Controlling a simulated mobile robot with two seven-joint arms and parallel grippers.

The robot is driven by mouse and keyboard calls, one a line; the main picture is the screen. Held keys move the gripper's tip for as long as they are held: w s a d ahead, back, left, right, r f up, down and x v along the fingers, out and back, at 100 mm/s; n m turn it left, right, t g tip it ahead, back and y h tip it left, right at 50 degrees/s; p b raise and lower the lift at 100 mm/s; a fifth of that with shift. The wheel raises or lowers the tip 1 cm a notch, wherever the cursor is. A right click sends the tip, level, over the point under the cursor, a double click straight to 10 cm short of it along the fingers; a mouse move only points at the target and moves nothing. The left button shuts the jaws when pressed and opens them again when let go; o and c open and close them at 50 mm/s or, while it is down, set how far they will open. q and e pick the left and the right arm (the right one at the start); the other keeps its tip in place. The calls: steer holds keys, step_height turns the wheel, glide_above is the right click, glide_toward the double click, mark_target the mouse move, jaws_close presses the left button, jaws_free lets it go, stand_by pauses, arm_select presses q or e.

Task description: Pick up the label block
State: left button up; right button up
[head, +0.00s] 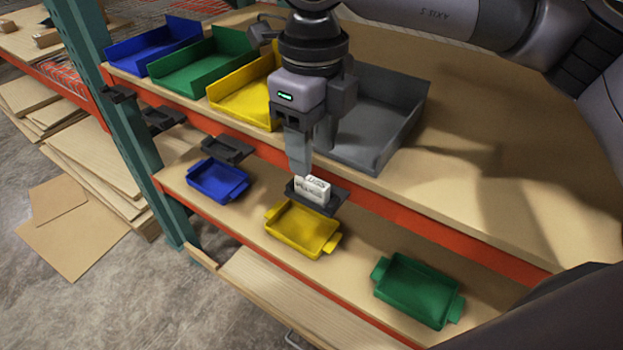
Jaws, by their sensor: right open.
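The label block (312,189) is a small white block with dark print on it. It sits on a dark holder (326,203) at the front edge of the upper shelf, above the yellow tray. My right gripper (312,160) points down just above and behind the block. Its jaws are open and one finger hides part of the other. I cannot tell whether a fingertip touches the block. My left gripper is not in view.
Blue (150,48), green (197,66), yellow (240,98) and grey (385,120) bins stand on the upper shelf. Blue (217,181), yellow (302,230) and green (418,290) trays lie on the lower shelf. A green post (128,140) stands at left. The upper shelf's right side is clear.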

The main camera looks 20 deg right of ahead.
mark_target(316, 182)
steer(key=f, duration=0.2)
steer(key=f+p, duration=0.1)
steer(key=f, duration=0.2)
steer(key=shift+s+d+f, duration=0.1)
steer(key=shift+d+f, duration=0.1)
steer(key=shift+f, duration=0.15)
jaws_close()
